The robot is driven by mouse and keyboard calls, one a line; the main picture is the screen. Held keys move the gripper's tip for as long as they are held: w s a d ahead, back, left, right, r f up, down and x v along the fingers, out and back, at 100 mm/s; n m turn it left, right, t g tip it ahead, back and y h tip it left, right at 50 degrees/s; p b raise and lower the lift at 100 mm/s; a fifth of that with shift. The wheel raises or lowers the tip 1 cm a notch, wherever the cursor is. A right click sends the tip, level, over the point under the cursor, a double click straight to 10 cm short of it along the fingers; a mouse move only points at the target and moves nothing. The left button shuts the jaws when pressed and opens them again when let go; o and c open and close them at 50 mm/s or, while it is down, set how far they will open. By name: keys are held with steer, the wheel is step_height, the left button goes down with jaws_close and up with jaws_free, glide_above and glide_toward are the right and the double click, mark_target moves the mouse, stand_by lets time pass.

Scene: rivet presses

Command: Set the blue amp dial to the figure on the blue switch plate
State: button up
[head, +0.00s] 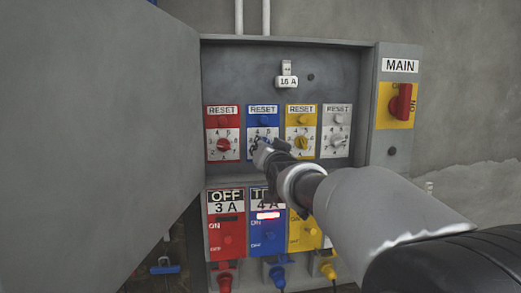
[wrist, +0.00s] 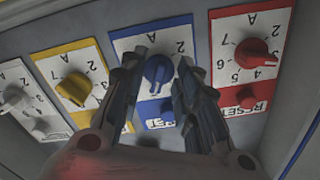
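The blue amp dial (wrist: 158,72) sits on a white-and-blue panel, shown upside down in the wrist view. My gripper (wrist: 160,66) has its two dark fingers apart, one on each side of the dial. I cannot tell whether they touch it. Its pointer setting is not clear, and the fingers cover most of the figures. In the head view my gripper (head: 262,146) hides most of this dial. The blue switch plate (head: 268,236) is below it, with a lit red bar. Its label reads 4 A, beside a partly hidden word starting with T.
A red dial (head: 223,145), a yellow dial (head: 301,143) and a grey dial (head: 337,140) flank the blue one. A 16 A block (head: 287,81) is above. The open cabinet door (head: 95,140) fills the left. A red MAIN switch (head: 401,103) is at right.

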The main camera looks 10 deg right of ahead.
steer(key=s, duration=1.2)
steer(key=s+f+n+g, duration=0.2)
steer(key=s+f+g, duration=0.4)
steer(key=s+f, duration=0.8)
steer(key=s+f+n+g, duration=0.3)
steer(key=s+f+g, duration=0.4)
steer(key=s+f, duration=0.7)
steer(key=s, duration=0.6)
steer(key=shift+s+d, duration=0.2)
steer(key=shift+s, duration=0.1)
stand_by(0.4)
